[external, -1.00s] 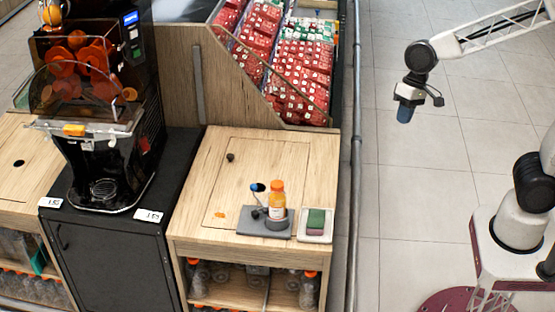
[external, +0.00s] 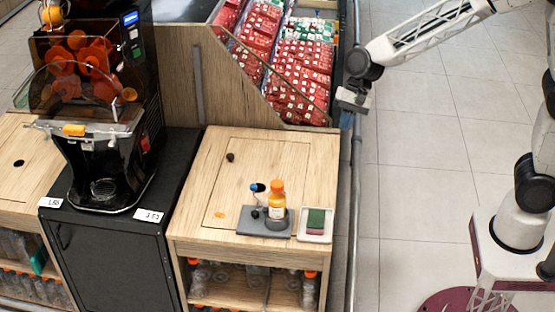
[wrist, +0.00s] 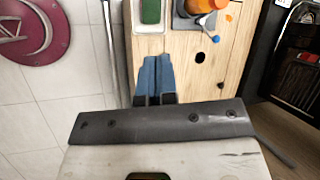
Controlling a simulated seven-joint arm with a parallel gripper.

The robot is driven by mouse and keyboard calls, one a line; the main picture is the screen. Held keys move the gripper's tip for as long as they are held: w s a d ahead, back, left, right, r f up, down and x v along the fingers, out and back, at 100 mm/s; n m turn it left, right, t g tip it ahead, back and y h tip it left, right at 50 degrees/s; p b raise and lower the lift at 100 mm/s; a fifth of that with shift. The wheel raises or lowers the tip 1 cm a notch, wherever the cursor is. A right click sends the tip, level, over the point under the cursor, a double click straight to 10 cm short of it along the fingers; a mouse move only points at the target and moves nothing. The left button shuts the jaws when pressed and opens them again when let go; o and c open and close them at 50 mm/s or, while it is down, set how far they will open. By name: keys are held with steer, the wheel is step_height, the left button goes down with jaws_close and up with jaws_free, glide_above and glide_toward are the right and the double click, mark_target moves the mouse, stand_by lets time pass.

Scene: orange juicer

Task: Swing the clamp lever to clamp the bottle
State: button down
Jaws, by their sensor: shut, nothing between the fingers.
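The juice bottle (external: 277,206), orange with an orange cap, stands upright in a holder on a grey base plate (external: 246,228) at the front of the wooden counter. The clamp lever's blue knob (external: 254,187) shows just left of the bottle; in the wrist view the blue knob (wrist: 214,38) sits beside the orange cap (wrist: 203,5). My gripper (external: 352,100) is up past the counter's right edge, well apart from the lever. In the wrist view its blue fingers (wrist: 157,80) are together and empty. The bottle's lower part is hidden by the holder.
A white tray (external: 328,238) with a green sponge (external: 316,220) lies right of the base plate. A metal rail (external: 356,190) runs along the counter's right side. The juicer (external: 100,140) stands left. The counter behind the bottle is mostly clear.

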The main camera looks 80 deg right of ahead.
steer(key=w+d+f+m+t, duration=0.1)
steer(key=w+d+f+m, duration=0.4)
steer(key=w+f, duration=0.4)
steer(key=w+d+f+m+t+y, duration=0.1)
steer(key=w+d+f+m, duration=0.4)
steer(key=w+f, duration=0.4)
steer(key=shift+w+d+m, duration=0.4)
steer(key=shift+w, duration=0.05)
steer(key=shift+f, duration=0.1)
steer(key=x, duration=1)
steer(key=shift+w+a, duration=0.1)
steer(key=shift+a, duration=0.05)
steer(key=shift+w+a, duration=0.65)
steer(key=shift+a, duration=0.2)
steer(key=shift+w+a+f, duration=0.1)
steer(key=shift+w+a, duration=0.45)
steer(key=shift+a, duration=0.1)
